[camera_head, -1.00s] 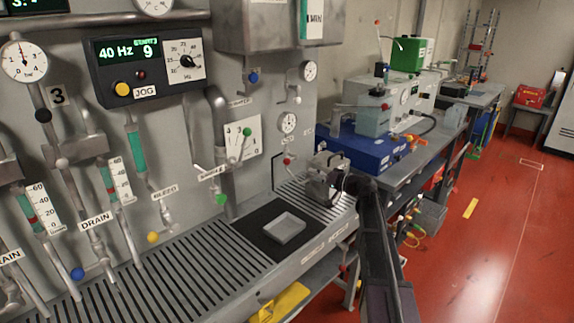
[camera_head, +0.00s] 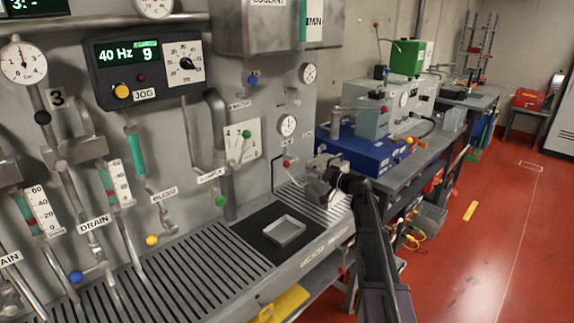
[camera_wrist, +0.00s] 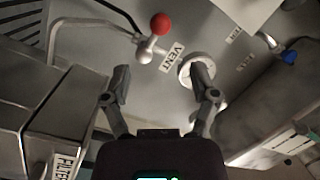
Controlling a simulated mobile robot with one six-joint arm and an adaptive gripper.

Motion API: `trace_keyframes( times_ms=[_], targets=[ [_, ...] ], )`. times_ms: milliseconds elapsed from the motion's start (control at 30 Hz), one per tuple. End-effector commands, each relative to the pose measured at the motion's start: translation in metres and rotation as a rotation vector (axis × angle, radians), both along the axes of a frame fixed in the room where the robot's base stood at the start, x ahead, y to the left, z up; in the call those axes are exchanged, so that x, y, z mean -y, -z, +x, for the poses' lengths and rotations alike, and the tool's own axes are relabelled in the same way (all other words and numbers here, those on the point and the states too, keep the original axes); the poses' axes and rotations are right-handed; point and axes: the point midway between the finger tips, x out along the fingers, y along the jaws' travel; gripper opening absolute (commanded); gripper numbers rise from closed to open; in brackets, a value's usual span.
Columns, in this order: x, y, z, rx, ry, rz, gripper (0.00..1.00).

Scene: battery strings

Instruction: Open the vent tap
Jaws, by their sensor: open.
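The vent tap shows in the wrist view as a metal body with a red ball handle (camera_wrist: 161,24), next to a label reading VENT (camera_wrist: 173,56). A pipe runs to it from the left. In the head view a small red-knobbed tap (camera_head: 287,163) on the panel below a gauge appears to be the same one. My gripper (camera_wrist: 161,82) is open and empty, its two fingers spread. The tap lies beyond the fingertips, between them in the picture and apart from them. In the head view my gripper (camera_head: 318,172) is just right of the tap.
In the wrist view, a box labelled FILTER (camera_wrist: 40,125) is at lower left and a round pale disc (camera_wrist: 197,70) lies behind the right finger. A blue knob (camera_wrist: 289,57) is at right. In the head view a grey tray (camera_head: 285,231) sits on the bench below.

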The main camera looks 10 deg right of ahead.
Motion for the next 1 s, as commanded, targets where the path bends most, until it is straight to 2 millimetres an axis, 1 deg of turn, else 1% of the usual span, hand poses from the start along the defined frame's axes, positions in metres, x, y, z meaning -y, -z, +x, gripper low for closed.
trace_keyframes(
  times_ms=[33, 400, 600, 800, 1000],
  targets=[
    [-0.006, 0.0, 0.007, 0.0, -0.001, 0.0, 0.76],
    [-0.048, 0.0, 0.045, 0.0, -0.002, 0.0, 0.76],
    [-0.068, 0.0, 0.063, 0.0, -0.002, 0.0, 0.76],
    [-0.079, 0.0, 0.073, 0.0, -0.001, 0.0, 0.76],
    [-0.083, 0.0, 0.075, 0.0, -0.001, 0.0, 0.76]
  ],
)
